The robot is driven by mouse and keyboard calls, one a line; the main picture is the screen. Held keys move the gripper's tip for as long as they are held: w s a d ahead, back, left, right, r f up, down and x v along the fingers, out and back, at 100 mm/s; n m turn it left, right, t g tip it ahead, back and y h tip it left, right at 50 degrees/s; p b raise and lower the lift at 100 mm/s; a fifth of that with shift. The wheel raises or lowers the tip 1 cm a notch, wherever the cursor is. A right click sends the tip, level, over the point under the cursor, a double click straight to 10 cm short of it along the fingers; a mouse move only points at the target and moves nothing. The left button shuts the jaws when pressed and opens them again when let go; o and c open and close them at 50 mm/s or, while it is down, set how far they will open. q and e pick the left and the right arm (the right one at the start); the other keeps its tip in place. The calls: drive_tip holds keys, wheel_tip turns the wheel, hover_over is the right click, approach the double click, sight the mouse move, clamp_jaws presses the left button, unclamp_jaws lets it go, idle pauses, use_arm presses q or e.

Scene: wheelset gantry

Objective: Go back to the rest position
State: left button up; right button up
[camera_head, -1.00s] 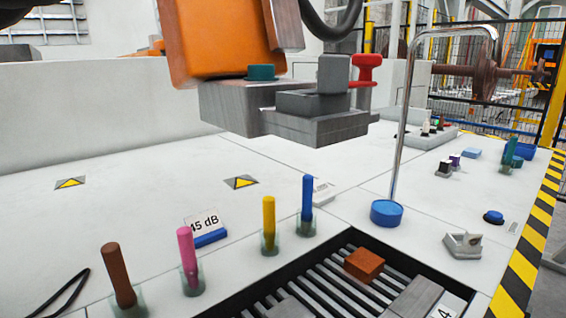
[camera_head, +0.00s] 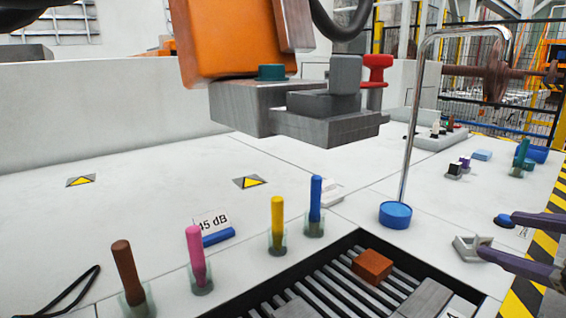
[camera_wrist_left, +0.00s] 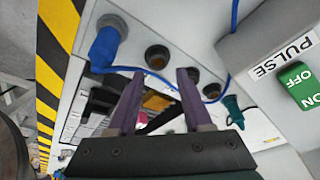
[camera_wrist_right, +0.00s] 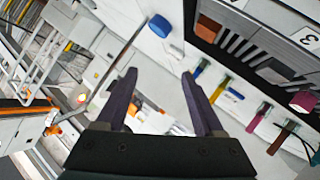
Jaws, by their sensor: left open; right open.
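My right gripper (camera_head: 498,236) shows at the right edge of the head view, its two purple fingers apart and empty. It is near the small grey metal block (camera_head: 470,247) and the blue button (camera_head: 505,221). In the right wrist view the right gripper (camera_wrist_right: 159,75) is open with nothing between its fingers. My left gripper is outside the head view. In the left wrist view the left gripper (camera_wrist_left: 160,76) is open and empty, over a panel with dark round sockets (camera_wrist_left: 157,56) and a blue plug (camera_wrist_left: 104,46).
A metal post on a blue base (camera_head: 396,214) rises mid-table. A dark slatted tray (camera_head: 352,241) holds an orange-brown block (camera_head: 372,266). Brown, pink, yellow (camera_head: 277,222) and blue pegs stand left of it. An orange-and-grey machine head (camera_head: 240,50) overhangs the table. The left table surface is mostly clear.

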drive_tip(key=s+d+f+g+h, duration=0.1)
drive_tip(key=s+d+g+h, duration=0.15)
drive_tip(key=s, duration=0.45)
drive_tip(key=s+d+f+g+h, duration=0.1)
drive_tip(key=s+f+g+h, duration=0.15)
drive_tip(key=s, duration=0.55)
drive_tip(key=s+d+f+g+h, duration=0.1)
drive_tip(key=s+d+g+h, duration=0.1)
drive_tip(key=s+g, duration=0.35)
use_arm(q)
drive_tip(key=shift+d, duration=0.1)
drive_tip(key=shift+r+p, duration=0.3)
drive_tip(key=shift+r, duration=0.05)
use_arm(e)
drive_tip(key=s+a+f+m+y, duration=0.2)
drive_tip(key=a+m+y, duration=0.1)
drive_tip(key=a, duration=0.5)
drive_tip(key=s+a+f+m+y, duration=0.1)
drive_tip(key=s+a+m+y, duration=0.15)
drive_tip(key=a, duration=0.55)
use_arm(q)
wheel_tip(320, 180, up, 58)
drive_tip(key=p, duration=5.7)
drive_tip(key=shift+f+p, duration=0.15)
drive_tip(key=shift+p, duration=0.2)
use_arm(e)
wheel_tip(320, 180, up, 57)
drive_tip(key=shift+w+d+r+m+t, duration=0.2)
drive_tip(key=shift+w+d+m+t, duration=0.1)
drive_tip(key=shift+d+m+t, duration=0.05)
